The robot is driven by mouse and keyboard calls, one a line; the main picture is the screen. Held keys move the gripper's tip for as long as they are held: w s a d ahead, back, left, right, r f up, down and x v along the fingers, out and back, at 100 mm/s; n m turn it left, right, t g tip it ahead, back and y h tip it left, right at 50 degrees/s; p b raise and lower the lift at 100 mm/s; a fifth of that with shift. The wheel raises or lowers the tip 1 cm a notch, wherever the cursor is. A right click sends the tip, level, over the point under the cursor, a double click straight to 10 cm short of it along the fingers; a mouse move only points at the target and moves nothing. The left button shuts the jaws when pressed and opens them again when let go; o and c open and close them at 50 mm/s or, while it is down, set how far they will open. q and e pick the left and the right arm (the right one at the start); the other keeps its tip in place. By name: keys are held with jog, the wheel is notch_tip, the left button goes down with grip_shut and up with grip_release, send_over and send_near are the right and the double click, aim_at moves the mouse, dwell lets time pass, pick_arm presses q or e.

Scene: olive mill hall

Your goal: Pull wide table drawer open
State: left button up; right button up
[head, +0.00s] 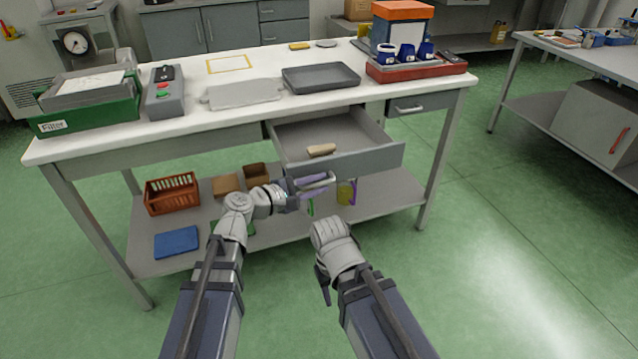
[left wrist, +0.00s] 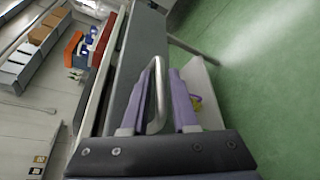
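The wide table drawer (head: 385,158) stands pulled out from under the white-topped table, so its grey tray shows. A beige block-like item (head: 321,150) lies inside. My left gripper (head: 318,184) is at the drawer front. In the left wrist view its two purple fingers (left wrist: 160,105) stand apart, on either side of the silver bar handle (left wrist: 160,85). A gap shows between the bar and the right-hand finger. My right gripper (head: 324,288) hangs low in front of the table, away from the drawer; its fingers are mostly hidden behind its wrist.
A smaller shut drawer (head: 420,105) is at the right of the table. The lower shelf (head: 385,195) holds an orange basket (head: 172,194) and a blue item (head: 177,243). A grey tray (head: 320,77) lies on the tabletop. Green floor is free to the right.

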pick_arm(q)
jog(key=p+v, duration=0.1)
jog(key=v, duration=0.6)
jog(key=shift+s+a, duration=0.1)
dwell(0.4)
